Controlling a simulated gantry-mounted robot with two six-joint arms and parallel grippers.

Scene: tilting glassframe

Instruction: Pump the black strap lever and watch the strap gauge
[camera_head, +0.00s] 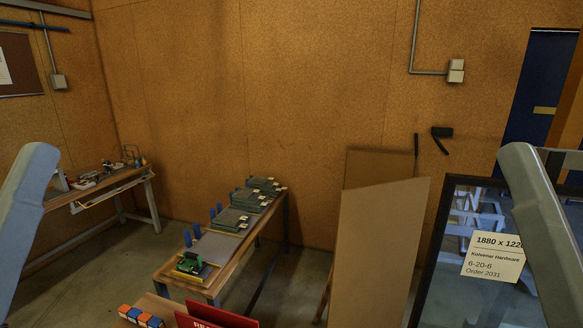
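A small black lever-like piece (442,133) shows at right of centre in front of the orange wall, with a thin dark arm slanting down from it. I cannot tell for sure that it is the strap lever. No strap gauge can be made out. The dark-framed glass pane (432,262) stands at the lower right and carries a white label (494,255). Grey links of my two arms rise at the left and right edges. Neither gripper is in view, and neither arm is seen touching the lever.
A brown board (378,250) leans beside the glass frame. A long wooden bench (187,258) with stacked grey-green pieces stands at centre. Another workbench (95,190) is at the left wall. Red signs (205,318) and small orange-blue blocks (140,316) are at the bottom.

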